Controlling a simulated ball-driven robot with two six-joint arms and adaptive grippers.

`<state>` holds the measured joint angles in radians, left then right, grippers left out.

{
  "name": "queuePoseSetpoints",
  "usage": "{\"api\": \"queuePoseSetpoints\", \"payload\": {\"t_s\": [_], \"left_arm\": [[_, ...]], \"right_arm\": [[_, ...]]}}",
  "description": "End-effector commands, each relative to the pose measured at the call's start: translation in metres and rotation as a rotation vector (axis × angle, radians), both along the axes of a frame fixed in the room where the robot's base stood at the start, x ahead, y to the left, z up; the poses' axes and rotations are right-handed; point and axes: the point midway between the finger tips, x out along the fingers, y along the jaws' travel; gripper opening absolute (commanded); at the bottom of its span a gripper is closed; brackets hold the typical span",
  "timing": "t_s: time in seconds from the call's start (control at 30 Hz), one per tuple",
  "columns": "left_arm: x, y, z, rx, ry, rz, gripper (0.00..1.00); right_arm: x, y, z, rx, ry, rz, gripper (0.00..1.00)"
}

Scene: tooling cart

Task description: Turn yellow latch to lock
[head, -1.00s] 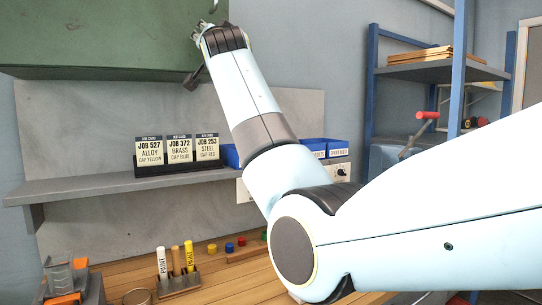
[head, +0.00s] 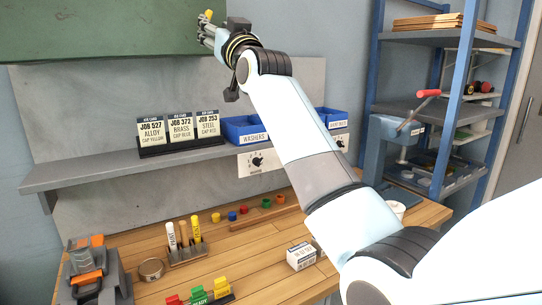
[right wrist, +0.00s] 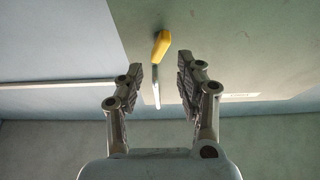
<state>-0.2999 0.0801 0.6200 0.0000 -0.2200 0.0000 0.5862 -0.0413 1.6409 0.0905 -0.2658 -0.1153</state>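The yellow latch (head: 208,14) shows at the top of the head view, on the green cabinet (head: 110,30). In the right wrist view it is a yellow grip (right wrist: 162,46) on a thin metal shank. My right gripper (head: 207,33) is at the latch, pointing at the cabinet face. In the right wrist view its two fingers (right wrist: 160,76) are spread on either side of the shank, with gaps on both sides. The yellow grip lies just beyond the fingertips. My left gripper is not in view.
Below the cabinet is a grey shelf (head: 95,172) with job cards (head: 180,129) and blue bins (head: 243,130). The wooden bench (head: 240,245) below holds markers, caps and small boxes. A blue rack (head: 463,100) stands at the right. The space before the cabinet face looks free.

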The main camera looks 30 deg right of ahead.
Motion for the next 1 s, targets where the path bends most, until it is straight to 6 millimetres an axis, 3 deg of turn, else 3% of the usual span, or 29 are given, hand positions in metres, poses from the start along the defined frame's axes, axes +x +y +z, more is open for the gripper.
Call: {"api": "queuePoseSetpoints", "payload": {"t_s": [0.23, 0.57, 1.0], "left_arm": [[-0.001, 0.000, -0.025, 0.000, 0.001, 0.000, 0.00], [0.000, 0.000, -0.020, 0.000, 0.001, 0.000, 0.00], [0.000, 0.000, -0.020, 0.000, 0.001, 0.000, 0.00]], "right_arm": [[-0.052, -0.002, -0.025, 0.001, -0.001, 0.000, 0.37], [-0.066, -0.007, -0.093, -0.021, 0.195, 0.000, 0.37], [-0.102, -0.013, -0.183, -0.047, 0.445, -0.002, 0.37]]}}
